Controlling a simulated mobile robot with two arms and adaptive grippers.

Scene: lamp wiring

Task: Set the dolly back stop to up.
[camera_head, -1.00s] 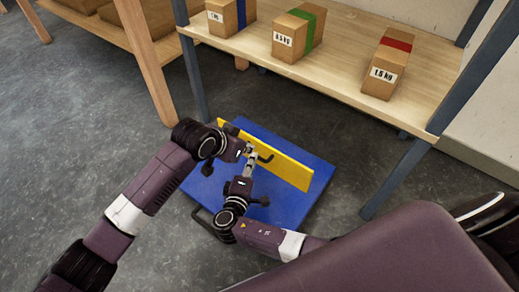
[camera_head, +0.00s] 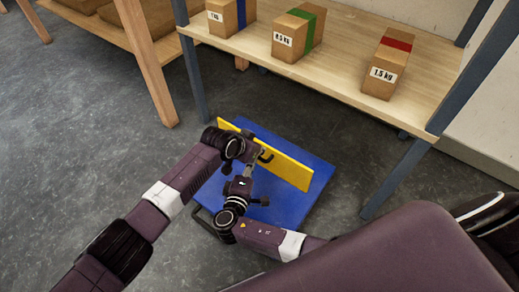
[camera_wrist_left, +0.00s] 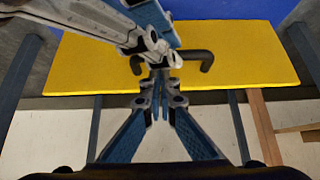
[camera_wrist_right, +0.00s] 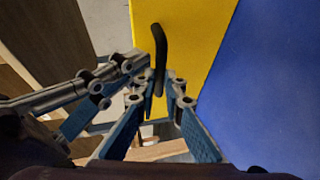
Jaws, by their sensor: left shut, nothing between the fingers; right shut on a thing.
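The yellow back stop (camera_head: 290,171) is a long plate standing along the far part of the blue dolly (camera_head: 312,200); its exact tilt is hard to tell. A black bent handle (camera_head: 266,157) sits on its near face and also shows in the left wrist view (camera_wrist_left: 199,57). My right gripper (camera_wrist_right: 165,88) is shut on the handle, with the bar running between its fingertips. My left gripper (camera_wrist_left: 163,84) is shut and empty, its fingertips close to the handle and my right gripper. In the head view the left gripper (camera_head: 250,152) is partly hidden by its own wrist.
A wooden shelf (camera_head: 335,75) with grey posts stands just behind the dolly, carrying boxes with blue, green (camera_head: 300,30) and red (camera_head: 388,65) bands. A wooden table leg (camera_head: 150,75) is at left. The grey floor is clear left of the dolly.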

